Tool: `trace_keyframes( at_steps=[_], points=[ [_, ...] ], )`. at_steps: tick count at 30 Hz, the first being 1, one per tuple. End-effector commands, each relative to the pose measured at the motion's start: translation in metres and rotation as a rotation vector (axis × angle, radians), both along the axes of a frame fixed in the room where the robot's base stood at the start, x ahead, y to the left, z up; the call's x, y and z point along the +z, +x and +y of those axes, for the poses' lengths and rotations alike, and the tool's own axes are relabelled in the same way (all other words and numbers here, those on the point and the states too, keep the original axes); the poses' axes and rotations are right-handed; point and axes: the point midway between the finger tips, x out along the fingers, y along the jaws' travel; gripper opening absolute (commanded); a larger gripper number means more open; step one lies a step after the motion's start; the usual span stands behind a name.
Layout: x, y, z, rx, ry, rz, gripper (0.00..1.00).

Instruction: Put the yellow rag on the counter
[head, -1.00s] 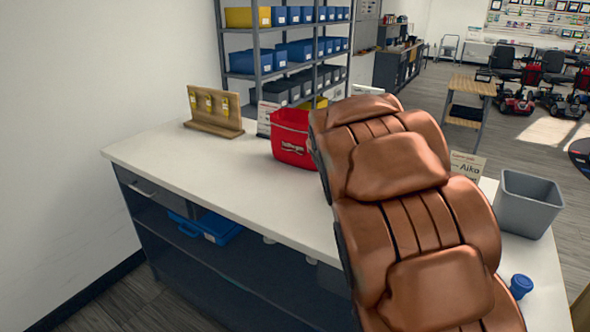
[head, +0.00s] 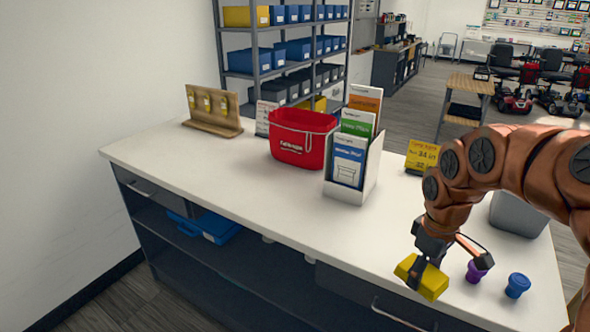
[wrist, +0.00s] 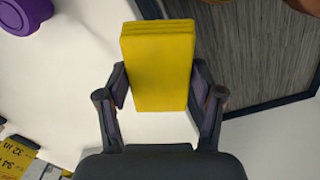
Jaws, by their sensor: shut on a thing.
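The yellow rag (head: 431,284) is a folded block at the front edge of the white counter (head: 240,170). My gripper (head: 421,272) is shut on it, with a finger on each side. In the wrist view the rag (wrist: 158,65) sits between the two fingers of my gripper (wrist: 160,90), with the white counter top and the grey floor behind it. I cannot tell whether the rag touches the counter or is held just above it.
A purple cup (head: 476,271) and a blue cup (head: 517,286) stand right of the rag. The counter's left front is clear.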

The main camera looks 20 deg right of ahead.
Motion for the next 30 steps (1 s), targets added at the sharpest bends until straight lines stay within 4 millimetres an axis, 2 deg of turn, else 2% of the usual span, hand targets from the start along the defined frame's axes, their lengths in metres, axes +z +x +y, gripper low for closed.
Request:
trace_keyframes(
  at_steps=[5, 10, 30],
  points=[
    [0.000, -0.006, 0.000, -0.006, 0.010, 0.000, 0.39],
    [0.001, 0.002, -0.003, -0.005, 0.011, 0.001, 0.39],
    [-0.008, 0.087, -0.043, -0.003, 0.011, 0.003, 0.39]
  ],
)
